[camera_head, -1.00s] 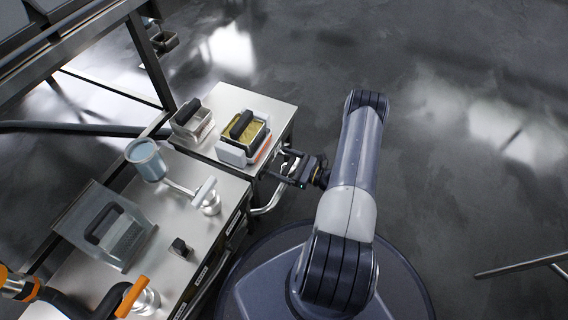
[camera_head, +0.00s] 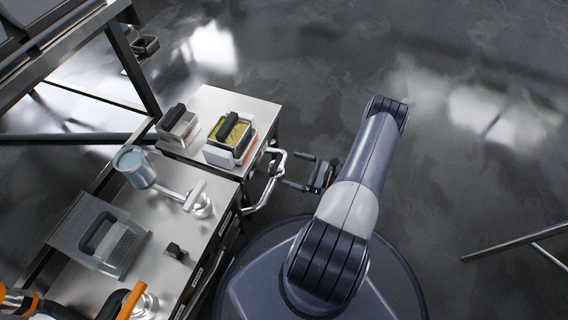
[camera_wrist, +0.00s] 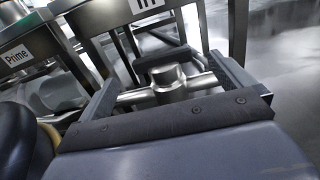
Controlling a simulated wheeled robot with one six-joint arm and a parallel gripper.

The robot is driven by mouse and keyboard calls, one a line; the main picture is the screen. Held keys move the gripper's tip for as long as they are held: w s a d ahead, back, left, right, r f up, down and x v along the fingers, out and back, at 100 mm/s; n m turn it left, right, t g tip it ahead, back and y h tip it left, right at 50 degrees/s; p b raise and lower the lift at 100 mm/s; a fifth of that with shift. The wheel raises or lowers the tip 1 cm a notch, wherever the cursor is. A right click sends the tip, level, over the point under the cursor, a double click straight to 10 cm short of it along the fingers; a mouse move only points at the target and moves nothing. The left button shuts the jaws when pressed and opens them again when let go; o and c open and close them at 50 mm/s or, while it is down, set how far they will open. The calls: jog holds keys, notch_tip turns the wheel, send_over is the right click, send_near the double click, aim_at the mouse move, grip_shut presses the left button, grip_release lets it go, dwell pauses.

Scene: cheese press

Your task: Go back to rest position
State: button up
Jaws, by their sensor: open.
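My gripper (camera_head: 297,170) is open and empty in the head view. It hangs over the floor to the right of the cart's metal handle (camera_head: 268,184), clear of the cart top. In the wrist view its two fingers (camera_wrist: 160,85) stand apart, with a metal bar and round metal post (camera_wrist: 168,80) seen beyond and between them. My arm is bent above my base in the head view.
The small cart (camera_head: 250,104) holds a yellow-filled mould with a dark handle (camera_head: 238,133) and a clear box (camera_head: 178,125). The steel table (camera_head: 157,215) holds a blue cup (camera_head: 137,164) and a clear-sided grater-like box (camera_head: 100,238).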

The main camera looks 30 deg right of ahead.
aim_at(279, 164)
jog(key=shift+v, duration=0.8)
jog(key=b+x, duration=0.2)
jog(key=x, duration=0.9)
jog(key=shift+b, duration=0.35)
jog(key=shift+h+p, duration=0.3)
jog(key=shift+p, duration=0.05)
jog(key=shift+s+d+b, duration=0.15)
jog(key=shift+b, duration=0.15)
